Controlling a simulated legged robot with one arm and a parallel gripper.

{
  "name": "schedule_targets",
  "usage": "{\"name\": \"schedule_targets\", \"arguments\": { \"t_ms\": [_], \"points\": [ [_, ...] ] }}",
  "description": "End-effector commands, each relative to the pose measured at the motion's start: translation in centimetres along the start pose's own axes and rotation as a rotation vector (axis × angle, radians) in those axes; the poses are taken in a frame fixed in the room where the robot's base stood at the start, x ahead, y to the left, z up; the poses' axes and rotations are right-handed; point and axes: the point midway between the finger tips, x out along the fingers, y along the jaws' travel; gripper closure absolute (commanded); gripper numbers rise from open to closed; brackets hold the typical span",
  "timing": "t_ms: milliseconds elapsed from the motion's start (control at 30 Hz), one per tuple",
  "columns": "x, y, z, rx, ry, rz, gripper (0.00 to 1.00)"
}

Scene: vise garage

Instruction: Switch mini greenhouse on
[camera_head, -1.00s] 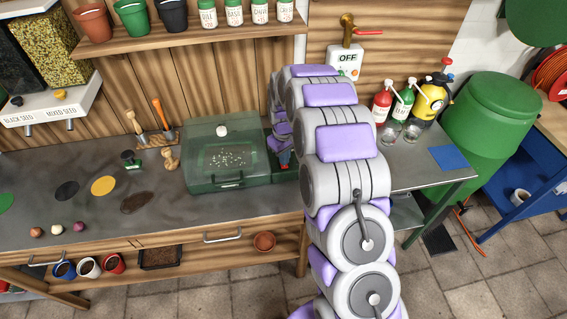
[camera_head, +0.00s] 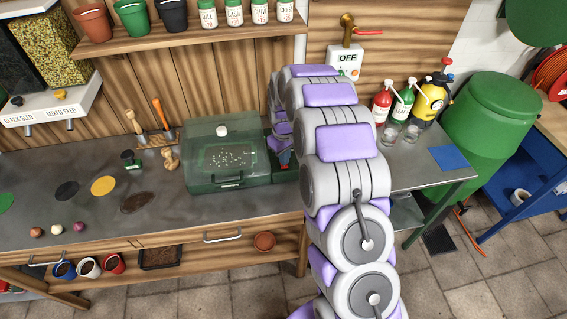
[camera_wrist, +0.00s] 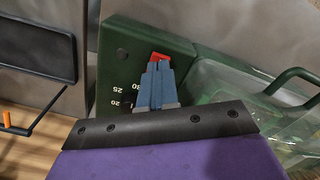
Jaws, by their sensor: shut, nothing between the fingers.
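The mini greenhouse (camera_head: 214,178) is a green box with a clear lid, standing shut on the grey bench in the head view. In the wrist view its lid and green handle (camera_wrist: 293,78) show at the right. Its green control panel (camera_wrist: 120,75) carries a dial scale with numbers such as 20, 25 and 30. A red switch or button (camera_wrist: 159,57) shows just beyond my fingertips. My gripper (camera_wrist: 158,68) is shut and empty, its blue fingers over the panel with their tips at the red part. I cannot tell whether they touch.
A white box marked OFF (camera_head: 346,60) is on the wall below a brass tap (camera_head: 349,28). Spray bottles (camera_head: 403,98) stand right of my arm. Small hand tools (camera_head: 150,125) stand left of the greenhouse. The bench front (camera_head: 230,208) is clear.

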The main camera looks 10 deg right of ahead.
Motion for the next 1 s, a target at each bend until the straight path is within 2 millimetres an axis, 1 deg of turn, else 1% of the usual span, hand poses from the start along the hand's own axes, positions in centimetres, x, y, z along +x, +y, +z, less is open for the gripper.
{"name": "schedule_targets", "arguments": {
  "t_ms": [367, 1000],
  "points": [
    [0.04, 0.00, 0.00, 0.000, 0.000, 0.000, 1.00],
    [0.87, 0.00, 0.01, 0.000, -0.001, 0.000, 1.00]
  ]
}}
